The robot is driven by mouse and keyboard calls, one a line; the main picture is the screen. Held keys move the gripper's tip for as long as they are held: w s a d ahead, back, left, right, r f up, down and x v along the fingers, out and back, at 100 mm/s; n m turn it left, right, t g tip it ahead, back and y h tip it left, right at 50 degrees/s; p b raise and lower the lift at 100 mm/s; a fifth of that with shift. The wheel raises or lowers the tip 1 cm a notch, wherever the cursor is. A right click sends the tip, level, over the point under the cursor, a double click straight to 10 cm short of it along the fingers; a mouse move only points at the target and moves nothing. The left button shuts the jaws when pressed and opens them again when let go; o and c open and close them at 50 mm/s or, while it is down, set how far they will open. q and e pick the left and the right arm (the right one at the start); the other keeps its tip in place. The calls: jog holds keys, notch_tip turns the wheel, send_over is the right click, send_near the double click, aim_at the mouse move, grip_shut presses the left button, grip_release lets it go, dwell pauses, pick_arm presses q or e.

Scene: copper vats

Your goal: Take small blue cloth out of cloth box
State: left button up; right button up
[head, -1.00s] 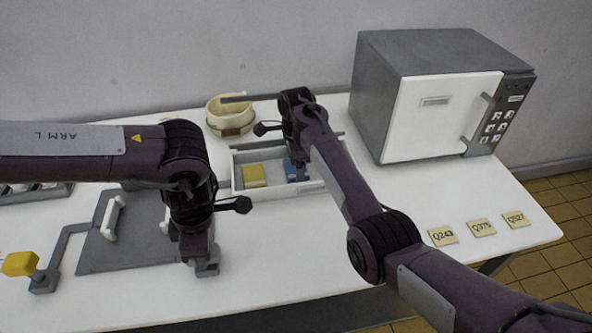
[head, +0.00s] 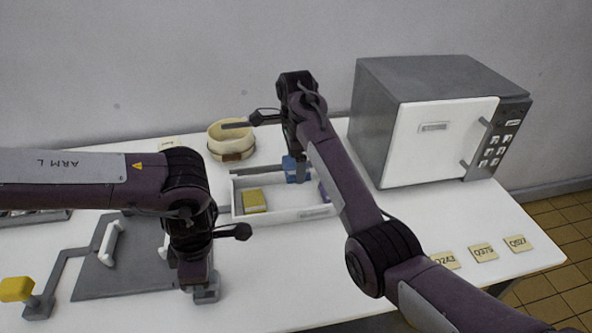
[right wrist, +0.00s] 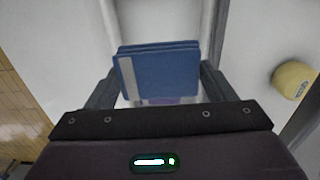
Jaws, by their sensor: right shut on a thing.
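The white cloth box (head: 290,216) stands in the middle of the table. My right gripper (head: 298,176) is shut on the small blue cloth (head: 291,165), a flat folded piece, and holds it above the box's back part. In the right wrist view the blue cloth (right wrist: 158,75), with a pale stripe, sits between the two fingers. A yellow cloth (head: 255,201) lies in the box's left part. A purple cloth (head: 323,191) shows at its right, partly behind my right arm. My left gripper (head: 206,288) points down left of the box; its jaw opening is unclear.
A cream round container (head: 231,142) stands behind the box. A grey and white oven-like unit (head: 440,130) stands at the back right. A grey plate with a white handle (head: 108,242) and a yellow knob (head: 16,289) are at the left. Several labels lie at the front right.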

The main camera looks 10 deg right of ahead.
pick_arm(q)
jog(key=shift+r, duration=0.1)
pick_arm(e)
jog(key=shift+r, duration=0.1)
pick_arm(q)
jog(key=shift+r+p, duration=0.25)
jog(key=shift+p, duration=0.05)
pick_arm(e)
jog(key=shift+r, duration=0.25)
pick_arm(q)
jog(key=shift+w+r+p, duration=0.15)
jog(key=shift+r+p, duration=0.2)
pick_arm(e)
jog(key=shift+w+r, duration=0.15)
jog(key=shift+r, duration=0.05)
pick_arm(q)
jog(key=shift+r, duration=0.45)
pick_arm(e)
jog(key=shift+r, duration=0.35)
pick_arm(q)
jog(key=o, duration=1.1)
jog(key=shift+c, duration=0.2)
jog(key=shift+f, duration=0.1)
